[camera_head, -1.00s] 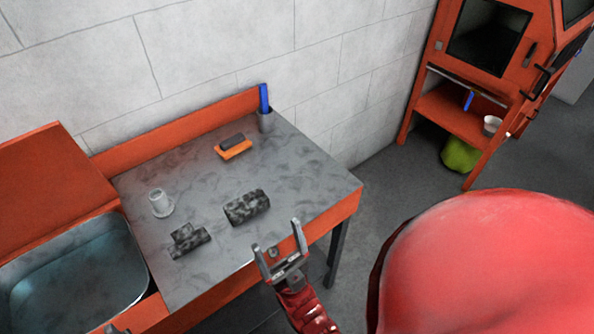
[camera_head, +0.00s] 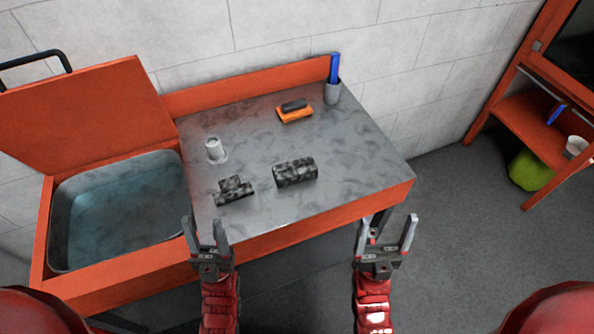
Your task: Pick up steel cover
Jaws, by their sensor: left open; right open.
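Three metal-looking pieces stand on the grey top of the orange bench (camera_head: 350,150). They are a dark mottled rounded block (camera_head: 295,172), a dark mottled stepped piece (camera_head: 234,191) left of it, and a pale flanged cylinder (camera_head: 214,150) behind that. I cannot tell for sure which one is the steel cover. My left gripper (camera_head: 206,232) is open and empty at the bench's front edge, nearer than the stepped piece. My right gripper (camera_head: 387,238) is open and empty in front of the bench's right front corner. Neither touches a piece.
An open basin of liquid (camera_head: 120,210) with a raised orange lid (camera_head: 85,110) adjoins the bench's left side. An orange brush-like item (camera_head: 294,112) and a grey cup (camera_head: 332,92) holding a blue item stand at the back. The bench's right part is clear. An orange cabinet (camera_head: 520,100) stands at right.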

